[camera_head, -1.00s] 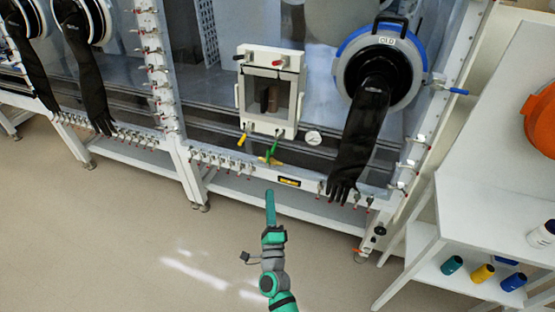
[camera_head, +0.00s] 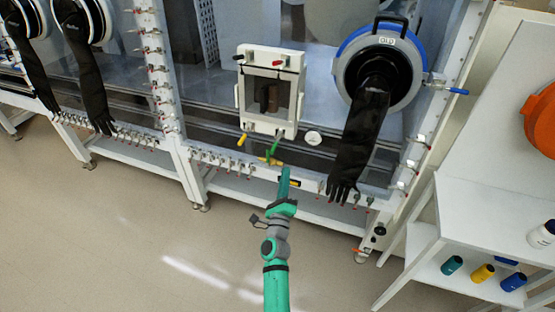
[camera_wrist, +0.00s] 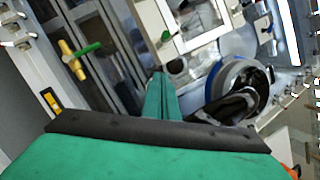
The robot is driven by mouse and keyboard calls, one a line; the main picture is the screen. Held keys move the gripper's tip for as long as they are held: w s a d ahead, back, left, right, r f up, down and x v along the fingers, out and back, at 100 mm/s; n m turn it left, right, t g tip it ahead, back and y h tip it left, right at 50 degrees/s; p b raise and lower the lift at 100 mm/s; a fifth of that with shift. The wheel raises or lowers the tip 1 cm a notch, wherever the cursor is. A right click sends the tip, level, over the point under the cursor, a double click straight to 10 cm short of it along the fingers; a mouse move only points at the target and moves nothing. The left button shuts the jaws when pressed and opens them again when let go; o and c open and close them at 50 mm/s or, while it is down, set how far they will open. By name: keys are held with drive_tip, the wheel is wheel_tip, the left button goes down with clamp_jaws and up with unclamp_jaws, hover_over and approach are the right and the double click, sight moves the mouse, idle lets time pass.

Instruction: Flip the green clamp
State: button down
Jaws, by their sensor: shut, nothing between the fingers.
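In the wrist view a small green handle (camera_wrist: 166,36) shows at the edge of the white window frame, ahead of my fingers. My gripper (camera_head: 285,172) is green, shut and empty. It is below and slightly right of the clamp, apart from it. In the wrist view its closed fingers (camera_wrist: 160,82) point toward the glovebox front.
A brass valve (camera_wrist: 70,58) with a green lever is close by. A black glove (camera_head: 360,145) hangs to the right. A white shelf (camera_head: 480,220) stands farther right. The floor at left is clear.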

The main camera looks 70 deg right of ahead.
sight(275, 146)
drive_tip(key=w+d+r, duration=0.3)
drive_tip(key=w+d, duration=0.1)
drive_tip(key=shift+w+r, duration=0.15)
drive_tip(key=shift+r, duration=0.1)
idle(0.9)
idle(0.4)
